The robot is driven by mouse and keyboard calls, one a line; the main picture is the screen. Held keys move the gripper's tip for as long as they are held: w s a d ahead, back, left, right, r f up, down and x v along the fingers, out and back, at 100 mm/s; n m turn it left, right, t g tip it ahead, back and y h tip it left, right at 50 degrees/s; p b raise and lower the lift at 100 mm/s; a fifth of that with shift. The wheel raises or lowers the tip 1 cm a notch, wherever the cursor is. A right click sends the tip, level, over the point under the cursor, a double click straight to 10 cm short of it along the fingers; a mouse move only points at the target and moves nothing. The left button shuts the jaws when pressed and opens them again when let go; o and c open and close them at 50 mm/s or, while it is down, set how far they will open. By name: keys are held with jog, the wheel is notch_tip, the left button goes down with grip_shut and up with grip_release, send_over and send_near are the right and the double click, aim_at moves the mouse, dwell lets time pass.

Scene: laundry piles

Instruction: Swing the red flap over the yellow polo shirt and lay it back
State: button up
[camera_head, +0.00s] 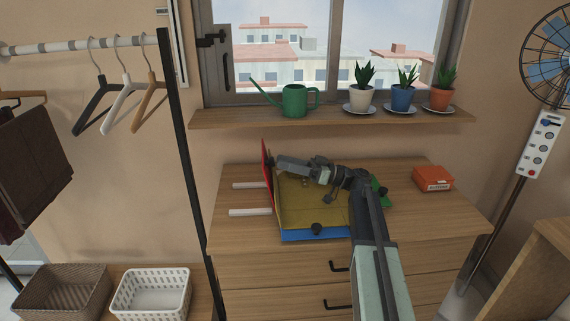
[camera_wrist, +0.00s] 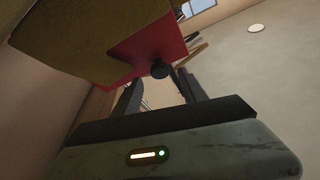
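The yellow polo shirt (camera_head: 310,208) lies on the folding board on the dresser top. The board's blue part (camera_head: 318,236) shows at the front and its green flap (camera_head: 381,194) at the right. The red flap (camera_head: 266,163) stands nearly upright at the board's left edge. My gripper (camera_head: 279,162) is just right of its upper part. In the wrist view the red flap (camera_wrist: 150,45) carries a black knob (camera_wrist: 159,69) near my fingertips (camera_wrist: 160,76). The fingers are apart; I see no clear contact. Yellow cloth (camera_wrist: 75,35) fills the upper left there.
Two white bars (camera_head: 251,212) lie left of the board. An orange box (camera_head: 433,179) stands at the dresser's right. The window sill (camera_head: 335,117) behind holds a green watering can (camera_head: 293,101) and three potted plants. A black rack post (camera_head: 186,150) stands left of the dresser.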

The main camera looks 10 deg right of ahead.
jog(key=b+v, duration=0.2)
jog(key=v, duration=0.5)
jog(key=shift+d, duration=0.35)
